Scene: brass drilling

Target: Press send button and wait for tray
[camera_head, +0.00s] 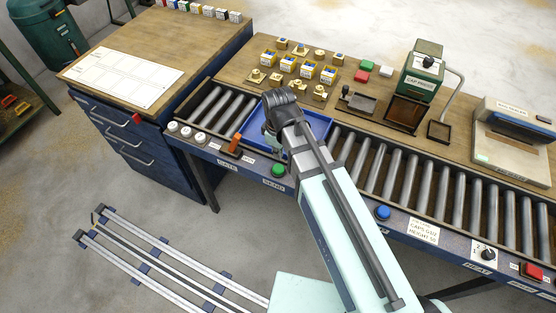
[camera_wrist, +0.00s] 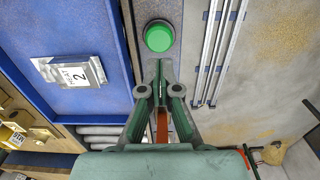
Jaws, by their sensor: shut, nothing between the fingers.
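The green send button (camera_head: 278,169) is on the front rail of the roller conveyor, above a label reading SEND. It also shows in the wrist view (camera_wrist: 158,36), just beyond my fingertips. My gripper (camera_wrist: 160,66) is shut and empty, its tips pointing toward the button with no clear contact. In the head view my gripper (camera_head: 272,138) is above the tray's front-left part and partly hidden by my own wrist. The blue tray (camera_head: 319,124) is on the rollers. A silver block marked 2 (camera_wrist: 74,71) lies in it; my arm hides that block in the head view.
A blue button (camera_head: 382,213) and a red switch (camera_head: 535,271) are farther right. The rollers right of the tray (camera_head: 430,185) are empty. Brass parts and yellow holders stand behind.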

